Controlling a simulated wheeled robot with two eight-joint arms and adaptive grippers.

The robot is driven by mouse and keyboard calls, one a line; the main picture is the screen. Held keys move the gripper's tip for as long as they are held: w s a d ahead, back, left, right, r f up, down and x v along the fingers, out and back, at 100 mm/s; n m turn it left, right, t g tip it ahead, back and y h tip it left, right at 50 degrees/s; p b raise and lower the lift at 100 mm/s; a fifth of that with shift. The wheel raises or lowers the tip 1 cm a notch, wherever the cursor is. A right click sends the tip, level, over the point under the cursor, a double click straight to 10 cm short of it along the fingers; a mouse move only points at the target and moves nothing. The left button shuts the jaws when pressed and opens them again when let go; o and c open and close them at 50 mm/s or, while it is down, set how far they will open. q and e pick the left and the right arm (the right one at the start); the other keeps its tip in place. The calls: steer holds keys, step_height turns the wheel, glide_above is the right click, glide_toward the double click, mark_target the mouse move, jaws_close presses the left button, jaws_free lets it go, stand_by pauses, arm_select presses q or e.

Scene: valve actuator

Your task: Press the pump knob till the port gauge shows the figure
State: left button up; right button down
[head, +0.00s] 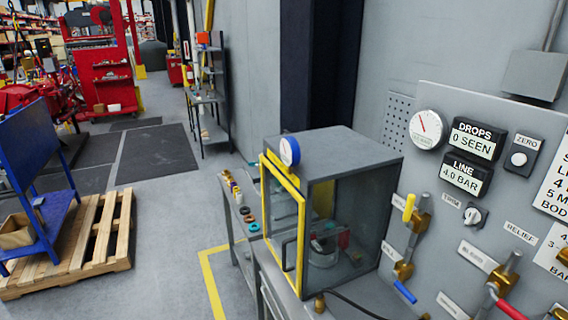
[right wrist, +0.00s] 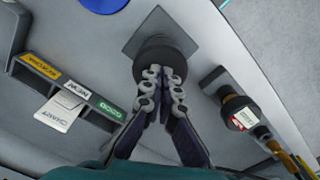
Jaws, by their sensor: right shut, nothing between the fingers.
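In the right wrist view a dark round knob (right wrist: 165,48) stands on a grey square plate; I take it to be the pump knob. My right gripper (right wrist: 162,82) is shut and empty, its fingertips at the knob's near face; I cannot tell if they touch. The head view shows a round white gauge (head: 427,129) with a red needle on the grey panel, and a blue-rimmed gauge (head: 290,151) on the glass cabinet. I cannot tell which is the port gauge. The line display (head: 466,175) reads 4.0 BAR. My left gripper is in neither view.
A glass-sided cabinet (head: 345,150) with a yellow-framed door stands left of the panel. Brass valves (head: 411,240) with coloured handles stick out from the panel. In the right wrist view, a tag rack (right wrist: 65,80) lies left of the knob and a black labelled cylinder (right wrist: 232,97) right.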

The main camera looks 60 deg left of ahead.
steer(key=shift+f+b, duration=0.45)
steer(key=shift+f, duration=0.15)
steer(key=shift+r, duration=0.15)
steer(key=shift+r+p, duration=1.3)
steer(key=shift+r, duration=0.4)
